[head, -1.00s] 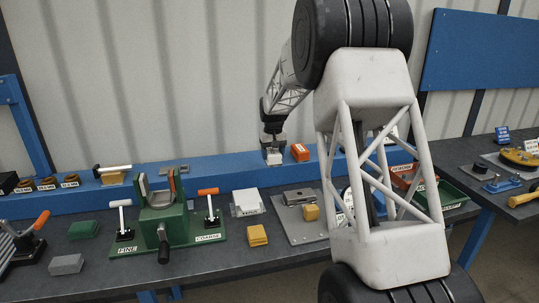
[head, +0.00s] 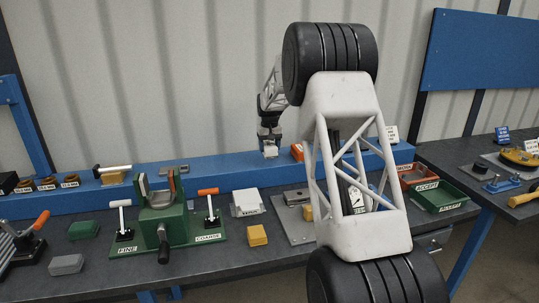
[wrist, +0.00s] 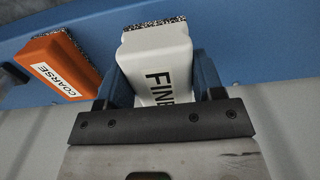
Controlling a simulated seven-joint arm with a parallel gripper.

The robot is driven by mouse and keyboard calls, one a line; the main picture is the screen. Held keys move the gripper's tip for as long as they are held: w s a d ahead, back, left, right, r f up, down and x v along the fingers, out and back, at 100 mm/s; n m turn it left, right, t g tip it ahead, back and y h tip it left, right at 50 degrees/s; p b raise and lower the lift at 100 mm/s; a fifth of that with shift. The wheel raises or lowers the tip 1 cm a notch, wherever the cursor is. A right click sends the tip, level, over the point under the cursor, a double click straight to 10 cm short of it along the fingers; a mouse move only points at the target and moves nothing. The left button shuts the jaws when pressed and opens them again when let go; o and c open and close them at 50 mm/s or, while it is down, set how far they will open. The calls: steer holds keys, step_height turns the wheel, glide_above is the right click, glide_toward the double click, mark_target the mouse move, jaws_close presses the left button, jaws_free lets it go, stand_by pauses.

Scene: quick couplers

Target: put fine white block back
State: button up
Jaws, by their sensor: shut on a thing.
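The fine white block (wrist: 158,60) is held between the two blue fingers of my gripper (wrist: 158,88) in the wrist view. It has a dark speckled strip along its far edge and the label "FINE". In the head view the block (head: 270,151) shows small below my gripper (head: 269,141), in front of the blue shelf's upper edge. Whether it touches the shelf I cannot tell. The orange block marked "COARSE" (wrist: 62,68) lies to its left in the wrist view. In the head view the orange block (head: 297,152) is partly hidden by my arm.
The blue shelf (head: 222,178) runs along the back of the dark bench. A green fixture (head: 172,222) with levers stands at left centre. A yellow block (head: 257,235) and a grey-white block (head: 247,202) sit on the bench. Red and green trays (head: 440,197) stand at the right.

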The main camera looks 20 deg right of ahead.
mark_target(269, 154)
steer(key=shift+f, duration=0.1)
steer(key=shift+f, duration=1.65)
steer(key=shift+f, duration=0.15)
steer(key=o, duration=0.9)
steer(key=shift+o, duration=0.2)
step_height(269, 154, up, 12)
steer(key=shift+r, duration=0.15)
